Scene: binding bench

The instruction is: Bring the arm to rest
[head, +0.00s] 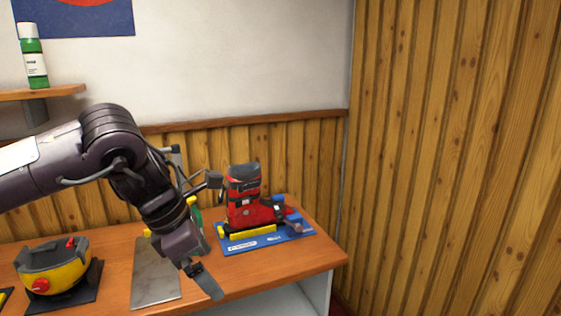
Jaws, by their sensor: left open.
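My left arm comes in from the left and reaches over the bench (285,268). Its left gripper (207,280) points down near the bench's front edge, at the right edge of a grey metal plate (153,280). The gripper is open and I see nothing held in it; one dark finger shows clearly. The gripper is in front and to the left of a red and black tool (243,200) that stands on a blue mat (292,231). My right gripper is not in view.
A yellow and black device (56,262) with red knobs sits on a dark base at the left of the bench. A green and white bottle (33,58) stands on a wall shelf (50,92). A wood-panelled wall (450,150) bounds the right. The bench's front right corner is clear.

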